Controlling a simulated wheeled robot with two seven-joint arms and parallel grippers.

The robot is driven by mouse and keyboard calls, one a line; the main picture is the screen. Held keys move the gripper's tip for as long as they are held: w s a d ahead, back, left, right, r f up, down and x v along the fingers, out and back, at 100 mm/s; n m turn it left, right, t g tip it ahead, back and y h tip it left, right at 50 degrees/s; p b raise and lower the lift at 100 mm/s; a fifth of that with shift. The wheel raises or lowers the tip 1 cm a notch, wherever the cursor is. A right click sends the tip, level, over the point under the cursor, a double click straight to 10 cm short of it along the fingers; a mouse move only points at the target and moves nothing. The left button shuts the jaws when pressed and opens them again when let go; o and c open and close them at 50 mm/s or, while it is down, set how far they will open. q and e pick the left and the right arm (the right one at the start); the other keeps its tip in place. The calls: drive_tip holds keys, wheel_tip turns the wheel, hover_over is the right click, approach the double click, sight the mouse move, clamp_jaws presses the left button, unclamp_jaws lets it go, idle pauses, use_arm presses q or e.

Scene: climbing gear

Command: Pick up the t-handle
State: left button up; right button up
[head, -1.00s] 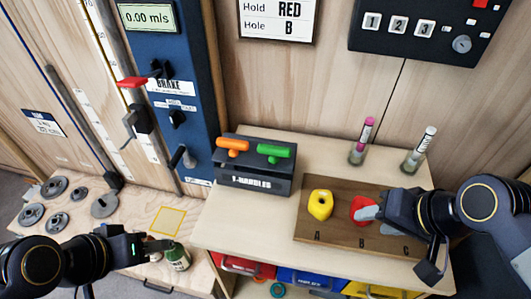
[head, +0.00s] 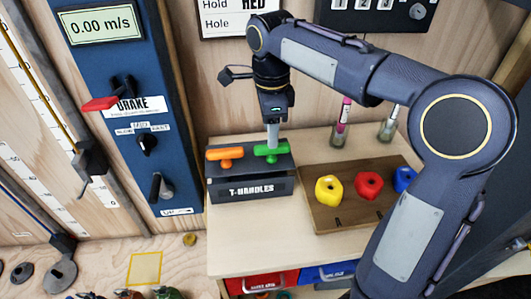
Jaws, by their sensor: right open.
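Two T-handles stand in the dark T-HANDLES holder (head: 250,190) on the table: an orange one (head: 224,154) at left and a green one (head: 264,151) at right. My right gripper (head: 273,143) points down at the green T-handle, its fingertips at the handle's crossbar. It is open, and I cannot tell whether the fingers are around the bar or just above it. The fingers hide part of the green bar. My left gripper is out of view.
A wooden board (head: 325,222) holds yellow (head: 328,190), red (head: 368,185) and blue (head: 404,179) holds, right of the holder. Two tubes (head: 342,124) stand behind it. A blue control panel (head: 135,150) rises at left. My right arm covers the right side.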

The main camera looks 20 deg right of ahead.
wheel_tip(320, 180, down, 6)
drive_tip(key=shift+s+d+f, duration=0.1)
drive_tip(key=shift+d, duration=0.05)
drive_tip(key=shift+c, duration=0.5)
clamp_jaws()
